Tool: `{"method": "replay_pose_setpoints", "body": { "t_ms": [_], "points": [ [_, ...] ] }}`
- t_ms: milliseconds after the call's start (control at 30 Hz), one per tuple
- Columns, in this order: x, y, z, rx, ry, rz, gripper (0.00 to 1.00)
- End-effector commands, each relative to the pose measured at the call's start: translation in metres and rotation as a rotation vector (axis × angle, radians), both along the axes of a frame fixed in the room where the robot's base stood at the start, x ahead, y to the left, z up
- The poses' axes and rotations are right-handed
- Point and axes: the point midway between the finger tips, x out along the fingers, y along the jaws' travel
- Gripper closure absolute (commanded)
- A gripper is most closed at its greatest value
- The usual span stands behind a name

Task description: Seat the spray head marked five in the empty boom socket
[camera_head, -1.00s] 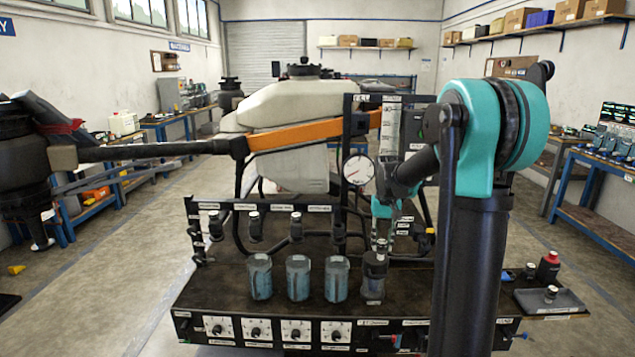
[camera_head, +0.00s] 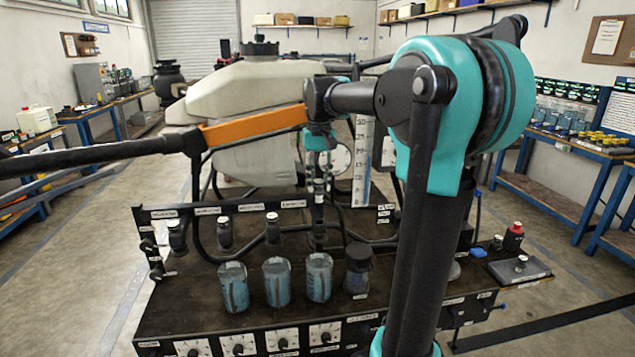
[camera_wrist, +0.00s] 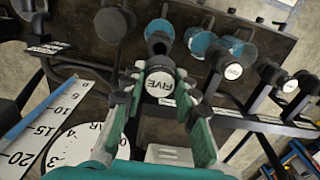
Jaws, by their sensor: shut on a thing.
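My gripper (camera_head: 318,180) hangs in front of the boom rail (camera_head: 295,203), right of the hanging spray heads. In the wrist view its two teal-and-black fingers (camera_wrist: 162,88) are shut on the spray head with the white cap reading FIVE (camera_wrist: 159,85). Three other spray heads hang on the boom: left (camera_head: 178,236), middle (camera_head: 224,233) and right (camera_head: 272,229). The held head is at about the fourth place in this row. The empty socket is hidden by the gripper and held head, so I cannot tell whether they touch.
Blue cups (camera_head: 233,287) and a dark cup (camera_head: 357,268) stand on the bench below. Behind are a round gauge (camera_head: 337,160), an upright scale (camera_head: 362,160) and the drone's pale tank (camera_head: 250,100). A small stand (camera_head: 519,268) and red bottle (camera_head: 513,237) are at right.

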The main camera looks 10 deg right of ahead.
Motion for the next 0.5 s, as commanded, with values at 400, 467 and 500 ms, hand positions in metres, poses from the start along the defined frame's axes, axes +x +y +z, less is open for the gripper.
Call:
{"method": "replay_pose_setpoints", "body": {
  "t_ms": [400,467,500],
  "points": [
    [0.000,0.000,-0.027,0.000,0.000,0.000,1.00],
    [0.000,0.000,-0.032,0.000,0.000,0.000,1.00],
    [0.000,0.000,-0.036,0.000,0.000,0.000,1.00]
  ]
}}
